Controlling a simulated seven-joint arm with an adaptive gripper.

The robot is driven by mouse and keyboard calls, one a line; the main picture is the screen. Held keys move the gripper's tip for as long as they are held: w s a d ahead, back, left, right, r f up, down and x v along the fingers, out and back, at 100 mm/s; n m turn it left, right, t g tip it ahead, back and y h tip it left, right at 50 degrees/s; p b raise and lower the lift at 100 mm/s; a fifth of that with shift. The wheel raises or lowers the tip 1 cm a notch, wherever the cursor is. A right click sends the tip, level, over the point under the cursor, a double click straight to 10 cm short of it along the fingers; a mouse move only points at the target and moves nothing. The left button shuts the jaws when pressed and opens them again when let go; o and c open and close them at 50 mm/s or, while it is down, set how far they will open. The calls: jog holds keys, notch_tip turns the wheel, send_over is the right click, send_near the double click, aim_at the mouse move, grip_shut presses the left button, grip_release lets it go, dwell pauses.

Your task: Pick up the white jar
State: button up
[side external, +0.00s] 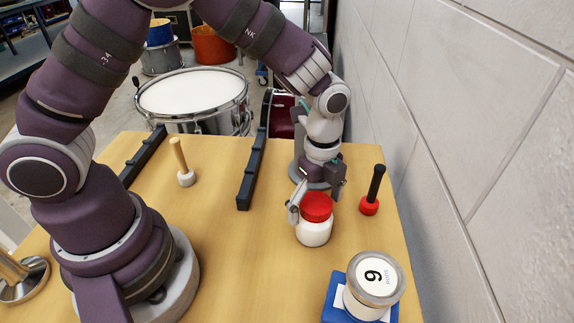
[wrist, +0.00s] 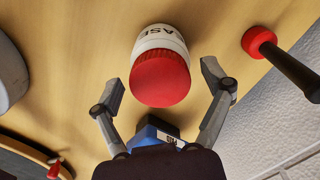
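The white jar (side external: 314,232) with a red lid (side external: 317,206) stands upright on the wooden bench. It also shows in the wrist view, with its white side (wrist: 160,40) bearing dark letters and its red lid (wrist: 160,80) towards the camera. My gripper (side external: 316,200) is at the jar in the side view. In the wrist view its two fingers (wrist: 163,85) are spread wide, one on each side of the lid, with bench visible between each finger and the jar. Nothing is held. In the side view, the far finger is partly hidden behind the lid.
A black-handled mallet with a red head (side external: 369,206) stands close right of the jar. A lidded jar marked 6 (side external: 375,280) sits on a blue block (side external: 331,305) in front. A black rail (side external: 252,175) and a wooden-handled mallet (side external: 186,177) are left. A wall borders the right.

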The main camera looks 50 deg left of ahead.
jog(key=c, duration=1.1)
